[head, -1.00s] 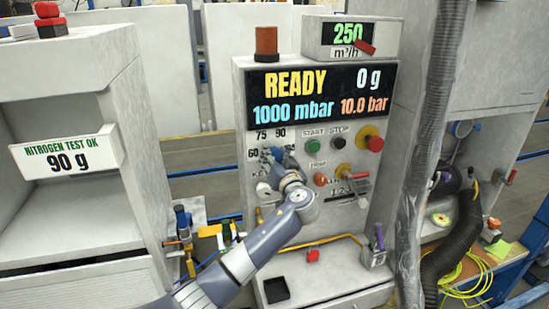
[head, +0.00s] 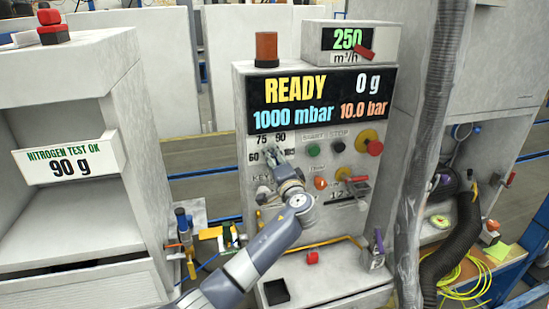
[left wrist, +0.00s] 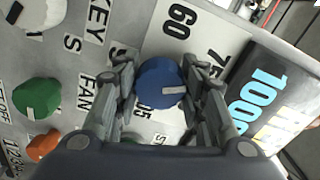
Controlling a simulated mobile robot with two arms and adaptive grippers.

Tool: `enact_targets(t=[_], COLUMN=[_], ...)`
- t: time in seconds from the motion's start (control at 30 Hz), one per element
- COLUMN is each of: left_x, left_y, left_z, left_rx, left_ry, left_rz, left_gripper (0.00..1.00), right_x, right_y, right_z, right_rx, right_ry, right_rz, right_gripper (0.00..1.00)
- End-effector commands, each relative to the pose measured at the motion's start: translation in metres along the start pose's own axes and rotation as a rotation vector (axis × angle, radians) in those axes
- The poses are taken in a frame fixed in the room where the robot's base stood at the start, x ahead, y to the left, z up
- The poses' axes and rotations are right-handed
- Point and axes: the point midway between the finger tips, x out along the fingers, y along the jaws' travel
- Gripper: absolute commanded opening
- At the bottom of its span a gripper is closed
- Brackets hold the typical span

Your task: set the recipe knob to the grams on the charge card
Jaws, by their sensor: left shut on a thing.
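The blue recipe knob (left wrist: 158,82) sits between the fingers of my left gripper (left wrist: 160,88) in the left wrist view. The fingers are shut on its sides. Its white pointer mark aims to the right there, on the side of the partly hidden 75 label; the exact setting is hard to read. Labels 60 and 105 also show around it. In the head view my left gripper (head: 277,160) covers the knob, just below the labels 75 and 90. A white card (head: 70,158) on the left cabinet reads "NITROGEN TEST OK 90 g". My right gripper is not in view.
The panel display (head: 322,98) reads READY, 0 g, 1000 mbar, 10.0 bar. Green (head: 313,150) and black (head: 338,146) buttons and a red emergency stop (head: 375,147) sit right of the knob. A grey hose (head: 428,150) hangs at the right.

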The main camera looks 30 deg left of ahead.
Motion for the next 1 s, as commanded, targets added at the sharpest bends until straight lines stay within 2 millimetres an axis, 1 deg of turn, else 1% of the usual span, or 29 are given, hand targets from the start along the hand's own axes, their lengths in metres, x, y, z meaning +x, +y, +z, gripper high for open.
enact_targets(t=[0.03,0.7,1.0], left_x=[0.0,0.0,0.0], left_y=[0.001,-0.001,0.0], left_z=[0.001,0.0,0.001], left_rx=[0.05,0.679,0.89], left_ry=[-0.004,-0.001,-0.001], left_rz=[0.006,0.006,0.007], left_gripper=[0.14,0.14,0.14], right_x=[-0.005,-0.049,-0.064], right_y=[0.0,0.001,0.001], right_z=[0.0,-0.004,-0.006], right_rx=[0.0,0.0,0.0], right_ry=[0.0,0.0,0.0], right_rz=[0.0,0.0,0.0], right_gripper=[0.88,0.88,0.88])
